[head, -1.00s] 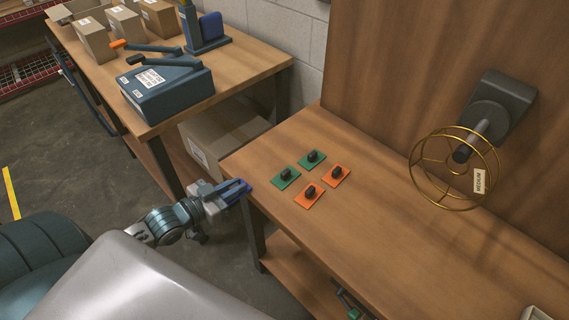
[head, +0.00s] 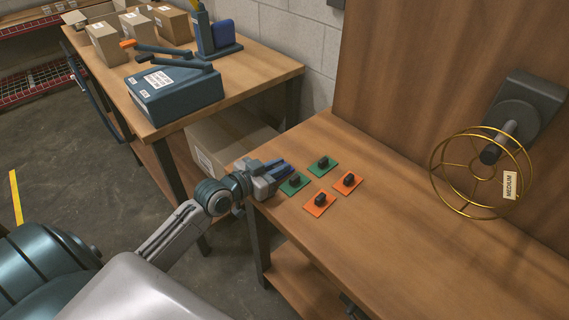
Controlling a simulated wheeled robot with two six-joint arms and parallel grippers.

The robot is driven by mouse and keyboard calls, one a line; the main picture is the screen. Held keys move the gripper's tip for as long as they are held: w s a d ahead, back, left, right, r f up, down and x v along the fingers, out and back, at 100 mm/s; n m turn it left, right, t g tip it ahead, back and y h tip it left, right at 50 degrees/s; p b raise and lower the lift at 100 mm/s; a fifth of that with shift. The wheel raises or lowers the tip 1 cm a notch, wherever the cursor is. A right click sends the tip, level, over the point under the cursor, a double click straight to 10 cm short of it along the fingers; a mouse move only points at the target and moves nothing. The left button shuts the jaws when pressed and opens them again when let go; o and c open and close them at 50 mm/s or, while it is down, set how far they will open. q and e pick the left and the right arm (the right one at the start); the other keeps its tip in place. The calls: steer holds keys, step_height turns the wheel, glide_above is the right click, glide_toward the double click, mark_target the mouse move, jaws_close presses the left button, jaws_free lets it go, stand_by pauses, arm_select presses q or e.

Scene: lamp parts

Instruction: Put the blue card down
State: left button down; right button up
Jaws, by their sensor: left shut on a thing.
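My left gripper (head: 284,170) is shut on the blue card (head: 287,173), which shows only as a small blue-violet patch at its fingers. The gripper is over the left end of the wooden bench (head: 400,240), beside the green cards. I cannot tell whether the blue card touches the bench. Two green cards, a far one (head: 330,161) and a near one (head: 286,188), and two orange cards, a right one (head: 354,188) and a near one (head: 313,210), lie on the bench, each with a dark knob. My right gripper is not in view.
A gold wire lampshade frame (head: 437,195) labelled MEDIUM hangs on a dark mount at the right. A second table (head: 255,75) at the back left holds a blue box (head: 190,97) and several cartons. The bench middle is clear.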

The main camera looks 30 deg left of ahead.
arm_select(q)
steer(key=x, duration=0.2)
steer(key=shift+w+d+r, duration=0.1)
steer(key=shift+w+d, duration=0.05)
steer(key=shift+w, duration=0.1)
steer(key=c, duration=1.4)
jaws_free()
